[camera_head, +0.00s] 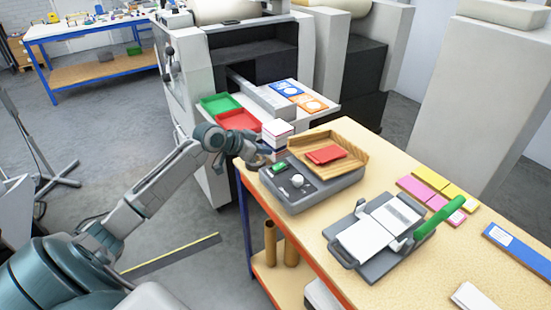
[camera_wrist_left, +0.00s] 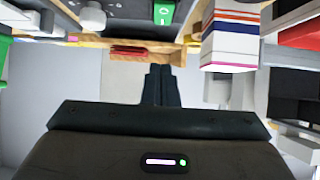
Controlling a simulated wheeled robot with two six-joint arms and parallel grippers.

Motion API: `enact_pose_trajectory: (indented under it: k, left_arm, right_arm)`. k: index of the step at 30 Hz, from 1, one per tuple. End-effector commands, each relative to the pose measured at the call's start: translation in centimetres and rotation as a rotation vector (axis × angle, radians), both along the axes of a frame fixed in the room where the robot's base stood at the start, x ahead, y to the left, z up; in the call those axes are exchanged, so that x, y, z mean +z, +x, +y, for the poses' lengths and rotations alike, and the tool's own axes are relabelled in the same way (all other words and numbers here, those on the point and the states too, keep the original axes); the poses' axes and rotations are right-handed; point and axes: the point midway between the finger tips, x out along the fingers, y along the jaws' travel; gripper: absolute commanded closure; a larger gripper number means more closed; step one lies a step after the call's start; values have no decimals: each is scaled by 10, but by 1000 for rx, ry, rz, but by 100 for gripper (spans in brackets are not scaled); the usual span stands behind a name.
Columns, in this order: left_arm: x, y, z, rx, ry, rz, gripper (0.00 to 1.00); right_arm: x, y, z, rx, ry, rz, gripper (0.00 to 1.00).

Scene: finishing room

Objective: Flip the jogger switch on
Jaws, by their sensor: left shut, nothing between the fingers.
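The jogger (camera_head: 318,192) is a grey box on the near-left corner of the wooden table, with a tilted wooden tray (camera_head: 349,148) holding a red pad (camera_head: 326,154). Its green rocker switch (camera_head: 279,168) and round pale knob (camera_head: 297,181) sit on its front panel. In the left wrist view the switch (camera_wrist_left: 163,13) is at the top, bearing white marks; its on or off position cannot be told. My left gripper (camera_head: 264,161) is shut and empty, just left of the switch. In the left wrist view its fingers (camera_wrist_left: 161,75) point toward the switch, seemingly apart from it.
A striped paper stack (camera_head: 277,133) stands close behind my left gripper, and shows to its right in the wrist view (camera_wrist_left: 232,38). Green (camera_head: 220,103) and red (camera_head: 238,119) trays lie beyond. A grey punch with a green handle (camera_head: 438,217) stands right of the jogger.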

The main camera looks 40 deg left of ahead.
Motion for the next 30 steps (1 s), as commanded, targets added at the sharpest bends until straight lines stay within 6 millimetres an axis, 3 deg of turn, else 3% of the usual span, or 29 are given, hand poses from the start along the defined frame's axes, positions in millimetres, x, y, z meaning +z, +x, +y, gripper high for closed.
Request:
enact_pose_trajectory:
  k: [9, 18, 30]
  left_arm:
    - [-23, 35, -16, 1, -4, 2, 100]
    - [-59, 39, -17, 1, 0, 1, 100]
    - [-64, 40, -17, -1, 1, 1, 100]
  right_arm:
    - [23, 0, 4, -2, 4, -1, 64]
    - [41, 1, 3, -1, 3, -1, 64]
    - [40, 1, 0, 0, 0, -2, 64]
